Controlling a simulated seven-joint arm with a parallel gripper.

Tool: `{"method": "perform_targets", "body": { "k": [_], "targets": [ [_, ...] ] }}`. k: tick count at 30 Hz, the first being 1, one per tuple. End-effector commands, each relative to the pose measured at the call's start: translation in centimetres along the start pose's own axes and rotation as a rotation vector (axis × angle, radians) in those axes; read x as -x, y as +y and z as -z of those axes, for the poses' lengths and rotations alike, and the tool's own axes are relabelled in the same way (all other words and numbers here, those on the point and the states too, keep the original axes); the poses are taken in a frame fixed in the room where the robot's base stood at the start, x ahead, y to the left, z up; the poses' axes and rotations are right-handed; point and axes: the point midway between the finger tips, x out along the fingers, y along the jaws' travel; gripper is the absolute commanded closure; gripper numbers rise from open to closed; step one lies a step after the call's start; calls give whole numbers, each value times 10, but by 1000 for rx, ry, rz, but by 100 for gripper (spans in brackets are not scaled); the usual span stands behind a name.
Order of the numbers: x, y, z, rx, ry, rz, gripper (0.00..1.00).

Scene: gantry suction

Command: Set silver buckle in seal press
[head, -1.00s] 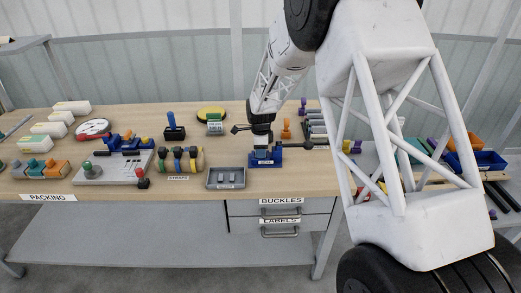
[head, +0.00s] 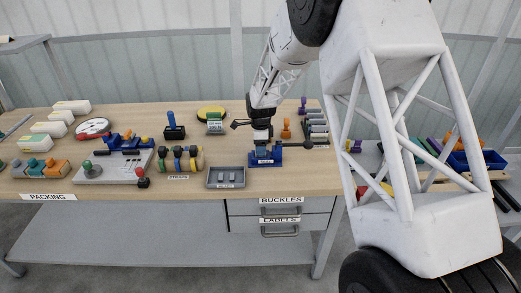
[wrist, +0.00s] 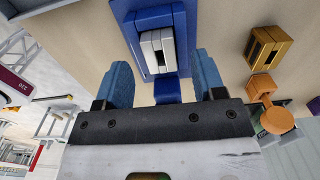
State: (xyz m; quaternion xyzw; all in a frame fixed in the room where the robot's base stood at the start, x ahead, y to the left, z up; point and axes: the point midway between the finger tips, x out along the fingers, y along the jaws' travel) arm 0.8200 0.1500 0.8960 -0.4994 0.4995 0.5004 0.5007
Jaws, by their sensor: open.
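The blue seal press (head: 278,158) stands near the front of the bench, and the wrist view shows it at the top (wrist: 178,70). The silver buckle (wrist: 157,42) lies in the blue press, between its raised sides; I cannot tell how fully it is seated. In the head view the buckle cannot be made out. My gripper (head: 262,138) is over the press. In the wrist view its two blue fingers (wrist: 163,85) are spread wide, one on each side, with nothing between them, apart from the buckle.
A gold buckle (wrist: 268,47) and an orange stamp-like piece (wrist: 264,90) are at the right in the wrist view. A grey tray (head: 226,184) is left of the press. Strap rolls (head: 181,160) stand farther left. Bare bench lies in front of the press.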

Motion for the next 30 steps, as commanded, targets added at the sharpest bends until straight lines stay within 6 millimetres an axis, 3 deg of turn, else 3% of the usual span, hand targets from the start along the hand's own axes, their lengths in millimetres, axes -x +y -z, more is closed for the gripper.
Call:
{"method": "perform_targets", "body": {
  "k": [12, 30],
  "targets": [
    [49, 0, 0, 0, 0, 1, 37],
    [55, 0, 0, 0, 0, 0, 37]
  ]
}}
